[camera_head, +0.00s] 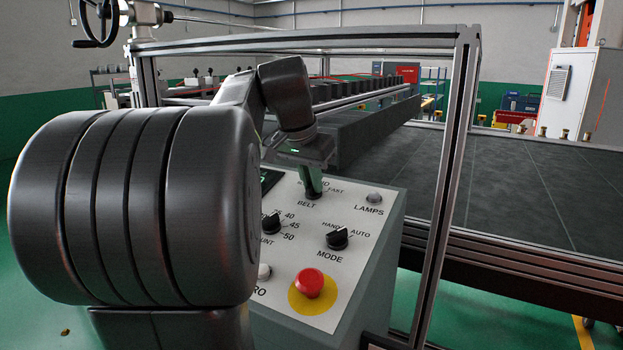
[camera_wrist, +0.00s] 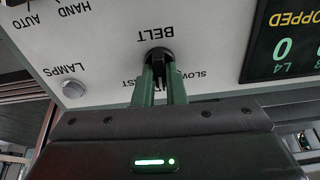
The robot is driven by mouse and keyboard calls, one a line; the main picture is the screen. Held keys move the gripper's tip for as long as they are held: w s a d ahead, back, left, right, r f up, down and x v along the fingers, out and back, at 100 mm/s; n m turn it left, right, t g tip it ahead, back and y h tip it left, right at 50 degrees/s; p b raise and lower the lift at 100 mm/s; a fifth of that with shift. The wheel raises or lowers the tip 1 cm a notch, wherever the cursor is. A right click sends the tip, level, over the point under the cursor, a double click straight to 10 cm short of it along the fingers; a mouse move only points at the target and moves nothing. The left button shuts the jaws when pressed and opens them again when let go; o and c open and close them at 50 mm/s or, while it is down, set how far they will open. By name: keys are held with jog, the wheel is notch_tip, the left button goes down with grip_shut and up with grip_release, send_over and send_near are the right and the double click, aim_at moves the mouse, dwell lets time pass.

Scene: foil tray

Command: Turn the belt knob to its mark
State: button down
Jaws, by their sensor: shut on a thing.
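The belt knob (camera_wrist: 159,57) is a small black knob on the pale control panel (camera_wrist: 110,45), beside the printed word BELT. In the wrist view the two green fingers of my gripper (camera_wrist: 159,76) are closed on its sides. In the head view the knob (camera_head: 313,195) shows just under my gripper (camera_head: 311,180), above the BELT label. SLOW and part of FAST are readable near the knob, but the fingers and gripper body cover part of its scale. I cannot tell exactly where the knob points.
The panel also carries a lamps button (camera_head: 374,197), a mode knob (camera_head: 338,238), a count knob (camera_head: 271,222) and a red stop button (camera_head: 309,282). A dark display (camera_wrist: 285,45) reads partly "OPPED". A metal frame post (camera_head: 450,180) stands right of the panel.

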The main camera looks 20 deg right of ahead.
jog(key=m+p, duration=0.1)
jog(key=m, duration=0.3)
jog(key=shift+r+m, duration=0.1)
jog(key=shift+m, duration=0.3)
jog(key=shift+m+g, duration=0.3)
jog(key=shift+m, duration=1.9)
jog(key=c, duration=1.5)
grip_release()
jog(key=v, duration=1.3)
jog(key=shift+s+a+r, duration=0.1)
jog(key=shift+a+r, duration=0.1)
jog(key=shift+r, duration=0.1)
jog(key=shift+f, duration=0.1)
